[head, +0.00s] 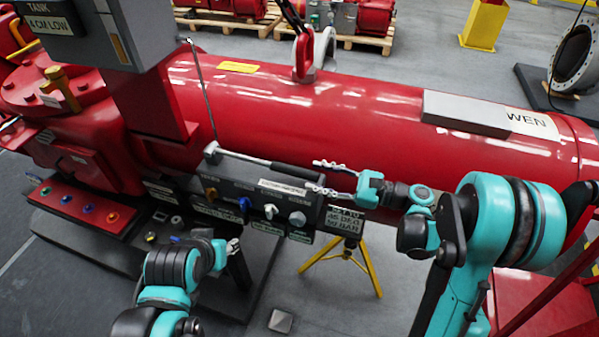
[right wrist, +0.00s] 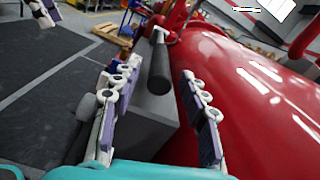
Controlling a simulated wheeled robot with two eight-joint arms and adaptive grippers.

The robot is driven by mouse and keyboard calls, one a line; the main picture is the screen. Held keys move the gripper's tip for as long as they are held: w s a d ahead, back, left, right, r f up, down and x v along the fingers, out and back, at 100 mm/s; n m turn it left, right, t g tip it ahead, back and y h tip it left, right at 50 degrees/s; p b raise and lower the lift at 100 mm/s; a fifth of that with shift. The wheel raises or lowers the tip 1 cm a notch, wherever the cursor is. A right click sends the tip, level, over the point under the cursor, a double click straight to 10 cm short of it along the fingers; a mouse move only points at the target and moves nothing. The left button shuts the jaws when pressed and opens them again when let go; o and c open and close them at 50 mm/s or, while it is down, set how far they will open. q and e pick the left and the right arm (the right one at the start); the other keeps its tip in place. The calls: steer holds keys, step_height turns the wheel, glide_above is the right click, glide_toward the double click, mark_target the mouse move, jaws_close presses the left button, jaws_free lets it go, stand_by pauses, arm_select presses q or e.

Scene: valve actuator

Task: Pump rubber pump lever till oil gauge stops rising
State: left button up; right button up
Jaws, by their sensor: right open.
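The pump lever (head: 245,158) is a metal rod with a black rubber grip (head: 294,171), reaching right from a grey pivot on the valve panel. My right gripper (head: 314,176) is open, its two fingers on either side of the grip's end. In the right wrist view the grip (right wrist: 159,65) stands between the open fingers (right wrist: 160,70), with gaps visible at both sides. A grey box (head: 117,40) labelled "TANK 4 CM/LOW" is at upper left; no oil level is readable. My left gripper (head: 236,256) is low in front of the panel; its jaw state is unclear.
A large red cylinder (head: 300,110) lies behind the lever. A dark panel (head: 235,207) with several knobs is below it. A thin upright rod (head: 204,90) stands by the pivot. A yellow stand (head: 340,262) is under the cylinder.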

mark_target(298, 169)
steer(key=b+x, duration=0.1)
steer(key=x, duration=0.5)
steer(key=shift+a, duration=0.1)
steer(key=shift+r, duration=0.1)
jaws_close()
